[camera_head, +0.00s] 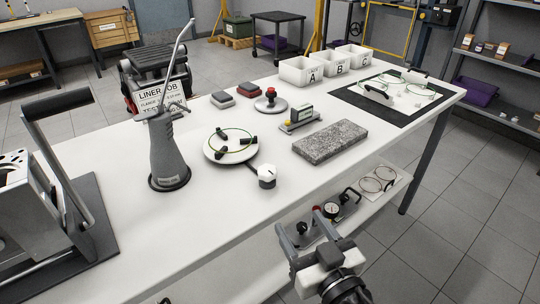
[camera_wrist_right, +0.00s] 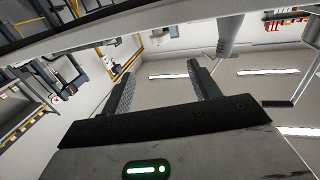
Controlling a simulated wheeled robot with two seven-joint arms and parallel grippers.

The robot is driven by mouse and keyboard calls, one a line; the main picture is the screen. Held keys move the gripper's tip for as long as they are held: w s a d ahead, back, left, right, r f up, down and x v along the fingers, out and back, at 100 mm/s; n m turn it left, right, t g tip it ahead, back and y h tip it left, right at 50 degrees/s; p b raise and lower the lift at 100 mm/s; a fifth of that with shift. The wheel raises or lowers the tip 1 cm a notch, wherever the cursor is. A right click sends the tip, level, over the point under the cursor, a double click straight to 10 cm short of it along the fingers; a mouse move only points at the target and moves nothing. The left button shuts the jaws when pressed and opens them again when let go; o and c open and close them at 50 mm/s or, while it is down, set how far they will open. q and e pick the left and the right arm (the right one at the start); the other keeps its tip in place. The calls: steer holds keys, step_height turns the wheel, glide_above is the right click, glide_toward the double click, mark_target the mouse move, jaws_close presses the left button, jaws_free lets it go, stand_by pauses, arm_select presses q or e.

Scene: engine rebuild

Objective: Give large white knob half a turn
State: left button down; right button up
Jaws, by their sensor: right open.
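The large white knob (camera_head: 266,172) sits near the front edge of the white workbench (camera_head: 150,240), beside a round white plate fixture (camera_head: 231,146) with dark clamps. Its white top faces up and a dark band shows at its side. My right gripper (camera_head: 300,224) is open and empty, in front of the bench edge, to the right of the knob and nearer to me, apart from it. In the right wrist view its two fingers (camera_wrist_right: 160,75) are spread with nothing between them. The knob cannot be made out there. My left gripper is not in view.
A granite block (camera_head: 330,142) lies right of the knob. A grey cone-shaped stand (camera_head: 169,155) and a lever device (camera_head: 62,180) are to the left. White bins (camera_head: 303,71) stand behind. A lower shelf (camera_head: 395,190) holds gauges. Bare benchtop lies left of the knob.

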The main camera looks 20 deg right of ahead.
mark_target(271, 178)
steer(key=w+p, duration=0.1)
steer(key=w, duration=0.4)
steer(key=w+a+p, duration=0.1)
steer(key=w+p, duration=0.1)
steer(key=w, duration=0.3)
steer(key=w+p, duration=0.1)
steer(key=w, duration=0.4)
steer(key=shift+w+a, duration=0.2)
steer(key=shift+w, duration=0.15)
steer(key=c, duration=1)
